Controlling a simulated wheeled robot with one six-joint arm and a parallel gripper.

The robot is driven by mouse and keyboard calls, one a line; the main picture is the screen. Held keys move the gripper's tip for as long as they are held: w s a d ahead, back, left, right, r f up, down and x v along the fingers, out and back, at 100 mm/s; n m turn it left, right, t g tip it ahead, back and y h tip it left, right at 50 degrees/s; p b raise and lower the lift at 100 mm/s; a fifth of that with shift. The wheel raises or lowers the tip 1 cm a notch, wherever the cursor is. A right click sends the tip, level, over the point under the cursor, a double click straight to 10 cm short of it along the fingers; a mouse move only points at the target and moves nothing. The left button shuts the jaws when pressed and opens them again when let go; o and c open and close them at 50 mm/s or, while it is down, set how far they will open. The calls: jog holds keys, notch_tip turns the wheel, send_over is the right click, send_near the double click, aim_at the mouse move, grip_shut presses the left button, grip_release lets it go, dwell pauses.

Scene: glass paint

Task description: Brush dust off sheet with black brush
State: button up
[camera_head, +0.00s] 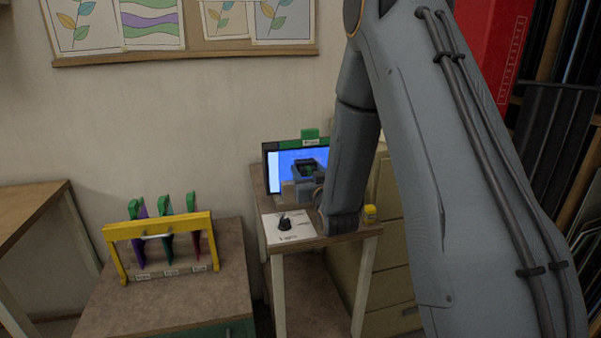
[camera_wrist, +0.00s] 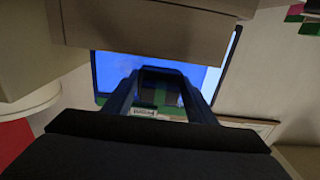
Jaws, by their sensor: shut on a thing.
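A blue sheet (camera_head: 291,158) stands upright in a dark frame with a pale strip along its left side. It also shows in the wrist view (camera_wrist: 112,72). My gripper (camera_head: 304,171) is in front of the sheet. In the wrist view its two dark blue fingers (camera_wrist: 160,88) are shut on a dark block-like thing (camera_wrist: 160,78), which I take to be the black brush. Its bristles are hidden, and I cannot tell whether it touches the sheet. No dust can be made out on the blue.
On the left, a yellow rack (camera_head: 175,228) holds several green-topped coloured pieces. Drawers (camera_head: 392,262) stand behind my arm. A wall is behind the sheet.

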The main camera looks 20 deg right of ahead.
aim_at(292, 162)
jog(key=shift+w+d+b, duration=0.1)
jog(key=shift+d+b, duration=0.3)
jog(key=shift+d, duration=3.55)
jog(key=shift+a+b, duration=0.55)
jog(key=shift+a, duration=5.2)
jog(key=shift+r+p, duration=0.35)
jog(key=shift+r, duration=0.3)
jog(key=shift+d+f, duration=0.1)
jog(key=shift+d, duration=1.7)
jog(key=shift+w+d+b, duration=0.15)
jog(key=shift+d+b, duration=0.3)
jog(key=shift+d, duration=3.55)
jog(key=shift+s+a+b, duration=0.15)
jog(key=shift+a, duration=0.9)
jog(key=shift+s+a+b, duration=0.1)
jog(key=shift+a+b, duration=0.05)
jog(key=shift+a, duration=0.9)
jog(key=shift+w+a+b, duration=0.15)
jog(key=shift+a+b, duration=0.1)
jog(key=shift+a, duration=1.65)
jog(key=shift+w+a+b, duration=0.1)
jog(key=shift+a+b, duration=0.1)
jog(key=shift+a, duration=1.65)
